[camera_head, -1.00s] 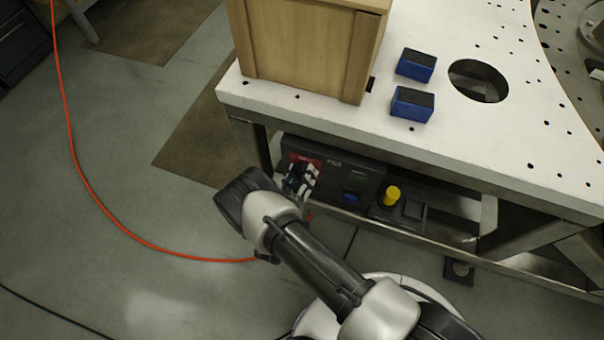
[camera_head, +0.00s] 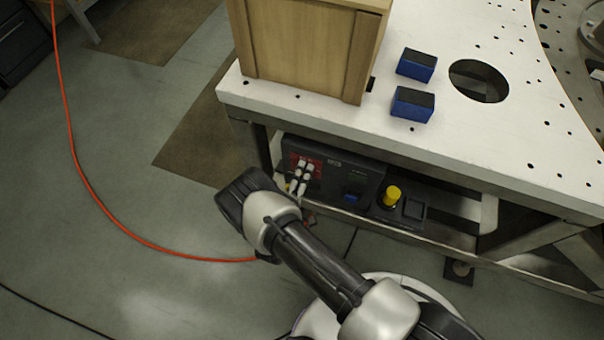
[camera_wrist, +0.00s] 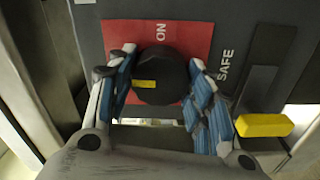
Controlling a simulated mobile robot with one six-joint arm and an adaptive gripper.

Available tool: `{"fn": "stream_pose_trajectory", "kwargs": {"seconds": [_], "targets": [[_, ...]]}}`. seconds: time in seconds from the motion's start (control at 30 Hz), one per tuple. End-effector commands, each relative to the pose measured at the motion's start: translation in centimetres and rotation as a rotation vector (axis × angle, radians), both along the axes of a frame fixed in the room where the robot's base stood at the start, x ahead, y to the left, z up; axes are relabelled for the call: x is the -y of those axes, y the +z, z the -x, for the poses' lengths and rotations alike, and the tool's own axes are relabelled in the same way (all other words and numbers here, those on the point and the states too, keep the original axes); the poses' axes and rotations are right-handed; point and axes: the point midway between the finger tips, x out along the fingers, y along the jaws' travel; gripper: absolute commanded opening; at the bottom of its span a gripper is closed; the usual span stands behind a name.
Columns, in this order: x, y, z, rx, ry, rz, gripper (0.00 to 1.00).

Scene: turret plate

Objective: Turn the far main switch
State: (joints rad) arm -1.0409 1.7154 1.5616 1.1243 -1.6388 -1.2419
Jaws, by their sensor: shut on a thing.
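The main switch is a round black knob (camera_wrist: 158,72) with a yellow mark, set on a red plate (camera_wrist: 120,35) in the wrist view. ON is printed on the plate above the knob and SAFE beside it. The yellow mark lies on the left of the knob's face. My gripper (camera_wrist: 163,85) has one blue-padded finger on each side of the knob and is shut on it. In the head view the red plate (camera_head: 316,162) is on a dark control box under the table, with my gripper (camera_head: 304,173) in front; the knob is hidden there.
A yellow button (camera_head: 392,196) and a blue part (camera_head: 351,197) are to the right. The white table top (camera_head: 480,140) overhangs the box and carries a wooden crate (camera_head: 305,50) and two blue blocks (camera_head: 412,104). An orange cable (camera_head: 95,205) lies on open floor.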

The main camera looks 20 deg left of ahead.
Motion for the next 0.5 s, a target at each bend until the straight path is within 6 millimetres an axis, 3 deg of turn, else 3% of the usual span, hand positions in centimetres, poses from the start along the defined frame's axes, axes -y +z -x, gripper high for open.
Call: {"fn": "stream_pose_trajectory", "kwargs": {"seconds": [0.5], "targets": [[0.03, -0.04, 0.02, -0.006, 0.000, 0.069, 0.24]]}}
